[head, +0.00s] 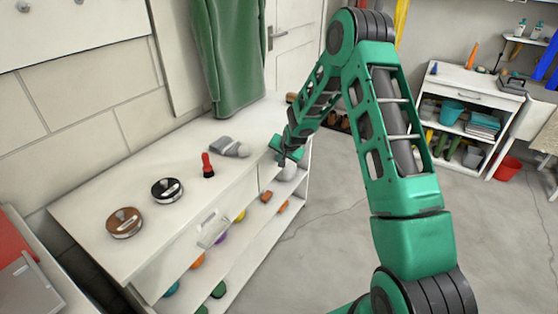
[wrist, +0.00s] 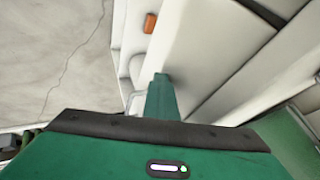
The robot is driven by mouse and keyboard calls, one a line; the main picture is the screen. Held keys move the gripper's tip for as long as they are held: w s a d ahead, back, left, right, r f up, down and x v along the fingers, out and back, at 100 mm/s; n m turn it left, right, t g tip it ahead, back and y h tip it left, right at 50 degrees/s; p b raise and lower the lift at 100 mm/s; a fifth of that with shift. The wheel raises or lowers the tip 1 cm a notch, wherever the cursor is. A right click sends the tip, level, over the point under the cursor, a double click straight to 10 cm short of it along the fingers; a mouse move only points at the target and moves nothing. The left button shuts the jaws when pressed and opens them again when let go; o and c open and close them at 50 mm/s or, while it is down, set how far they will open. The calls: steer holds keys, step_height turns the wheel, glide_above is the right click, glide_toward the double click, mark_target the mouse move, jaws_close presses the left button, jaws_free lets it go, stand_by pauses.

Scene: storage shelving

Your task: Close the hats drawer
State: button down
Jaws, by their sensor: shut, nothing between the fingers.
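A long white cabinet (head: 98,231) with drawers along its top front stands at the left in the head view. The nearer drawer has a pale handle (head: 213,229). No label is readable, so I cannot tell which drawer is the hats drawer. My gripper (head: 282,158) is at the far end of the cabinet, by the far drawer's front, partly hiding it. In the wrist view my gripper (wrist: 160,92) is shut and empty, its green fingers against or very close to a white panel (wrist: 205,55). A pale handle-like part shows left of the fingers; contact is unclear.
On the cabinet top are a brown round tin (head: 124,222), a black round tin (head: 167,190), a red pin-like object (head: 207,166) and grey shoes (head: 229,147). Small coloured items lie on the shelf below. A green cloth (head: 226,55) hangs behind. The floor (head: 330,215) right of the cabinet is clear.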

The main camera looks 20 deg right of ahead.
steer(key=shift+w+a+r, duration=0.2)
steer(key=shift+w+a, duration=0.1)
steer(key=shift+a, duration=0.25)
steer(key=s+d+r, duration=0.3)
steer(key=s+r, duration=0.4)
steer(key=s, duration=0.3)
steer(key=shift+d+r, duration=0.25)
steer(key=shift+r, duration=0.1)
steer(key=s+d+r+n+g+h, duration=0.15)
steer(key=s+d+r, duration=0.35)
steer(key=s+r, duration=0.5)
steer(key=s+r+g+y, duration=0.1)
steer(key=s+r+g, duration=0.2)
steer(key=s, duration=1.5)
steer(key=s+a+r+n+g+y, duration=0.1)
steer(key=s+r+g, duration=0.2)
steer(key=s, duration=1.6)
steer(key=shift+s+a+r, duration=0.25)
steer(key=shift+a+r, duration=0.05)
steer(key=shift+r, duration=0.2)
steer(key=shift+n, duration=0.25)
